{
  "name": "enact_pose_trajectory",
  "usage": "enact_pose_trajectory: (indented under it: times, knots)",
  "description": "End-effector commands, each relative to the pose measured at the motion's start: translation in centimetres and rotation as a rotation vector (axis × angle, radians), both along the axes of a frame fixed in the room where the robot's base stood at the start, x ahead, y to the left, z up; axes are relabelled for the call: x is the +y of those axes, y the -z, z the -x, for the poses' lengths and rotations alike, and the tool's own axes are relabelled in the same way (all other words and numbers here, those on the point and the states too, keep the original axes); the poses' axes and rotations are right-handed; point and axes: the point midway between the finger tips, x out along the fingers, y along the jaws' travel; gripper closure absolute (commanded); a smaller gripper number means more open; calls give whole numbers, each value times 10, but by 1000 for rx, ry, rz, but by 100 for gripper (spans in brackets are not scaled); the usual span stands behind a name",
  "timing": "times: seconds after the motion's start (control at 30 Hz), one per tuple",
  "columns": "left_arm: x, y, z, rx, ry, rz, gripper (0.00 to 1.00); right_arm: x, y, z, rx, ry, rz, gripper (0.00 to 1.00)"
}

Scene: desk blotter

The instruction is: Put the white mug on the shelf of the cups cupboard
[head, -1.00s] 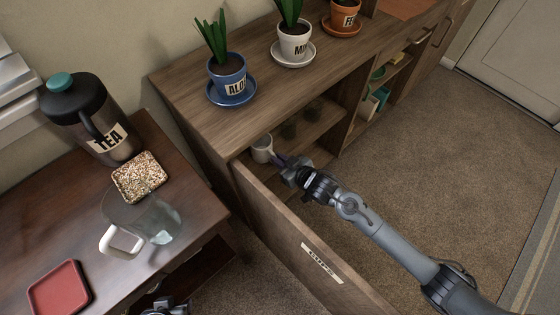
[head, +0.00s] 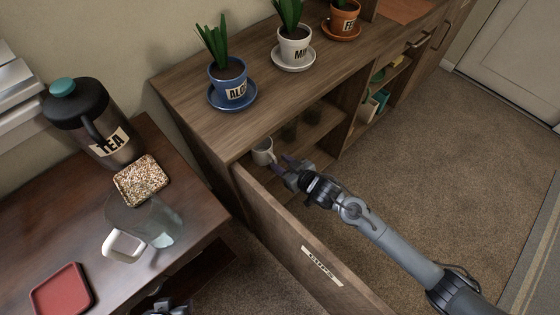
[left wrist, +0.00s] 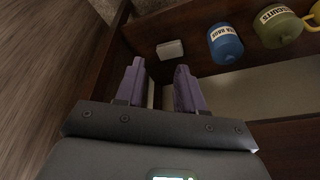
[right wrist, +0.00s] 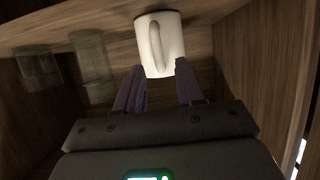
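The white mug (head: 262,152) stands upright inside the cups cupboard, at the near left end of its shelf (head: 318,124). In the right wrist view the mug (right wrist: 160,45) has its handle facing my gripper. My right gripper (head: 286,164) is in the cupboard opening, with its purple fingers apart. They point at the mug, with a small gap to it in the head view. My left gripper (left wrist: 155,80) is open and empty in its wrist view. Only a bit of it shows at the bottom of the head view. The cupboard door (head: 300,245), labelled as cups, hangs open.
Clear glasses (right wrist: 92,65) stand on the shelf beside the mug. Potted plants, including a blue pot (head: 230,85), stand on top of the cupboard. The left table holds a tea jug (head: 95,125), a glass pitcher (head: 150,222) and a red tray (head: 62,290). Jars (left wrist: 225,43) show near my left gripper.

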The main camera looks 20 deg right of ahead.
Motion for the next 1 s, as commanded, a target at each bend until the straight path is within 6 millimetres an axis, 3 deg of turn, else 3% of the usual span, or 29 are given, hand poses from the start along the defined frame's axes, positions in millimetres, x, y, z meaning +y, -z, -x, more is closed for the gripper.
enact_pose_trajectory:
  times: [0.2, 0.5, 0.73, 1.0]
  knots:
    - [1, -24, 0, -1, 4, -5, 62, -14, -20, 34, 2, 0, 1, 62]
    - [3, -43, 0, -1, 9, -14, 62, -31, -37, 76, 2, -1, 0, 62]
    - [3, -48, 0, -1, 8, -13, 62, -37, -42, 90, -1, 0, -1, 62]
    - [1, -48, 0, -1, 4, -5, 62, -38, -42, 92, -1, 0, 0, 62]
